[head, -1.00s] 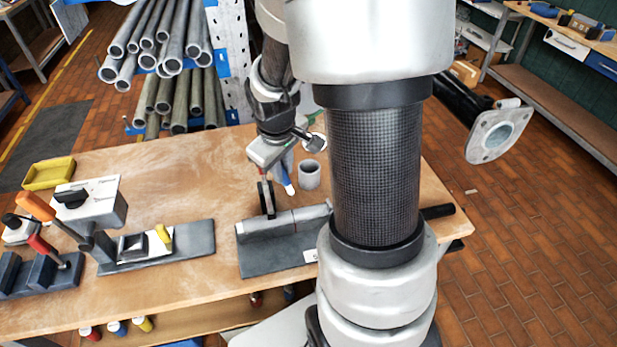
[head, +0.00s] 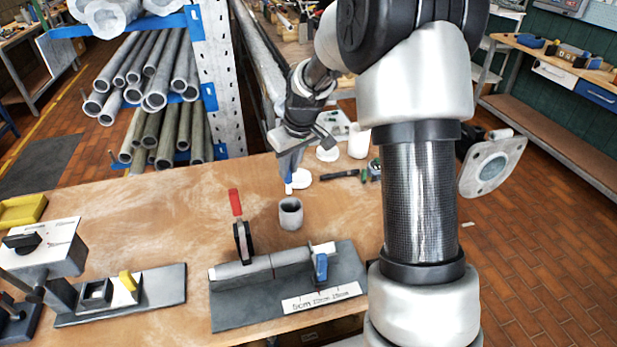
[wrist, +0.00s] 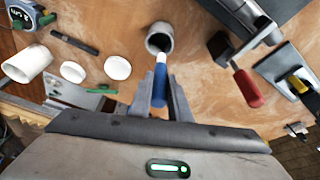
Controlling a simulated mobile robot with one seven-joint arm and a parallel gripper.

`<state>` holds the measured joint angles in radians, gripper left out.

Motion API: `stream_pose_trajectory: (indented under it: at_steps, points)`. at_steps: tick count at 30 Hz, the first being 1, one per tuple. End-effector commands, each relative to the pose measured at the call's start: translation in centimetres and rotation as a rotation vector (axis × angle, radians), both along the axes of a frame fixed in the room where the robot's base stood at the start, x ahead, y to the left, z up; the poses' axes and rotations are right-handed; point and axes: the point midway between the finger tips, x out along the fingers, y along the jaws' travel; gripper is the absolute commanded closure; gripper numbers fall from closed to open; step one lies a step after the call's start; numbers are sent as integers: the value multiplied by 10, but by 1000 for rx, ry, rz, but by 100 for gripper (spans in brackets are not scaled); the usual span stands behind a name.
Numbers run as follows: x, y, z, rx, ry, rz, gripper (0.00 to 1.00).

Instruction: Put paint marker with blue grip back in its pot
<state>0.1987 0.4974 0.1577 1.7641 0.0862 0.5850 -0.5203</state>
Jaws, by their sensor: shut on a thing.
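The paint marker with blue grip (wrist: 160,76) is held between the fingers of my gripper (wrist: 161,100), its white end pointing away from the palm. The pot is a small grey round cup (head: 290,212), upright on the wooden bench; its dark opening also shows in the wrist view (wrist: 160,38). In the head view my gripper (head: 289,172) and the marker are above and behind the pot, and the marker appears apart from it. In the wrist view the white end overlaps the pot's near rim; contact cannot be told.
A pipe fixture (head: 275,262) with a red-handled clamp (head: 240,225) stands in front of the pot. White lids (wrist: 117,67), a white cup (wrist: 27,64), a black pen (wrist: 75,43) and a tape measure (wrist: 22,15) lie nearby.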

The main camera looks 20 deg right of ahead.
Motion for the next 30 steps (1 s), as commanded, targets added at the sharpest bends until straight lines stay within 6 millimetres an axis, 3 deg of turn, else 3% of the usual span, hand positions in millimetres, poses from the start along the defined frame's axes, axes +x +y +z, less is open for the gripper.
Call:
stream_pose_trajectory:
  at_steps: [11,30]
  points:
    - [10,9,-6,23,-5,8,100]
    - [10,8,-55,22,-4,8,100]
